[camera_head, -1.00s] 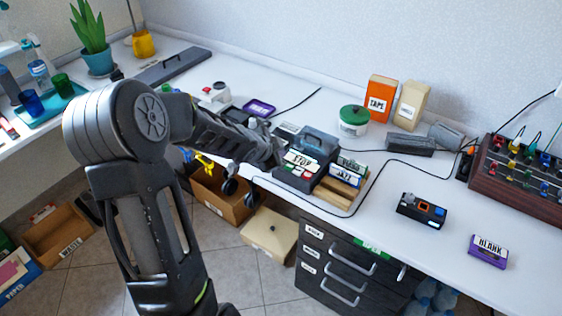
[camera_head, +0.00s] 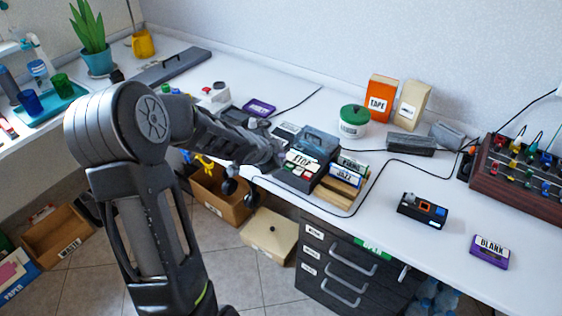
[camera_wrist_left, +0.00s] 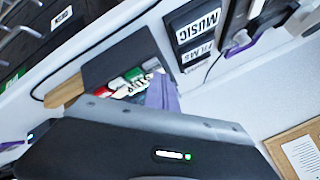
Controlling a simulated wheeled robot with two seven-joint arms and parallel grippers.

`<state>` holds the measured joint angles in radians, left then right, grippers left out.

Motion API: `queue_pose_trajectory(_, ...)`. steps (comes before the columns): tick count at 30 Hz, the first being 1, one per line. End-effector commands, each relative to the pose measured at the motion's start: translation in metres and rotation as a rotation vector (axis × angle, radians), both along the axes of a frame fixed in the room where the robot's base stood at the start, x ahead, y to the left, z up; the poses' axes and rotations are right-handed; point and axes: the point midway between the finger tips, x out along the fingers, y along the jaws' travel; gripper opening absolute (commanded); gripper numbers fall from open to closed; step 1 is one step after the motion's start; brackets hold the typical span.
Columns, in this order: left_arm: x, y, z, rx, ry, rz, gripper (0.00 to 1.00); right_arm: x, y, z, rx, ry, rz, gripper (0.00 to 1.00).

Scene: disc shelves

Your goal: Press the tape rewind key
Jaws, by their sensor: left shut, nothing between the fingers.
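The dark tape recorder (camera_head: 320,143) sits near the front edge of the desk, with a white STOP label (camera_head: 304,163) and a row of small coloured keys (camera_head: 300,174) on its near side. In the left wrist view the recorder (camera_wrist_left: 105,72) shows red, green and white keys (camera_wrist_left: 128,84). My left gripper (camera_head: 279,157) is shut and empty at the recorder's left side, by the label and keys. Its purplish fingers (camera_wrist_left: 162,95) overlap the key area in the left wrist view. I cannot tell whether they touch a key. The rewind key's marking is unreadable. My right gripper is not in view.
Cassettes (camera_head: 346,175) stand in a wooden holder (camera_head: 334,196) right of the recorder. A white tub with a green lid (camera_head: 354,121) stands behind. A cable runs across the desk. The desk around the BLANK cassette (camera_head: 489,250) is mostly clear.

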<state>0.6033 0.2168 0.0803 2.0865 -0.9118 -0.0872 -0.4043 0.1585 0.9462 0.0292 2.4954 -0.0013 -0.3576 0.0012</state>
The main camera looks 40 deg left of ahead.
Motion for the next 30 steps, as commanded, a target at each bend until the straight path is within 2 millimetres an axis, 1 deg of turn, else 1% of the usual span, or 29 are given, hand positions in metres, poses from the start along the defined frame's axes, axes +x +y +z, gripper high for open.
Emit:
queue_pose_trajectory(16, 0.0001, -0.0003, -0.0075, 0.0, 0.0, 0.0, 0.0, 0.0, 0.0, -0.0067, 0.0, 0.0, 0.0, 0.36)
queue_pose_trajectory(25, -0.0001, -0.0002, -0.0066, -0.001, 0.001, -0.001, 0.0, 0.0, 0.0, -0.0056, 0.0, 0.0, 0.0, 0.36)
queue_pose_trajectory(30, -0.0002, -0.0002, 0.0001, -0.001, 0.001, -0.001, 0.0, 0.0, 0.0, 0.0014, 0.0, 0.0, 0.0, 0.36)
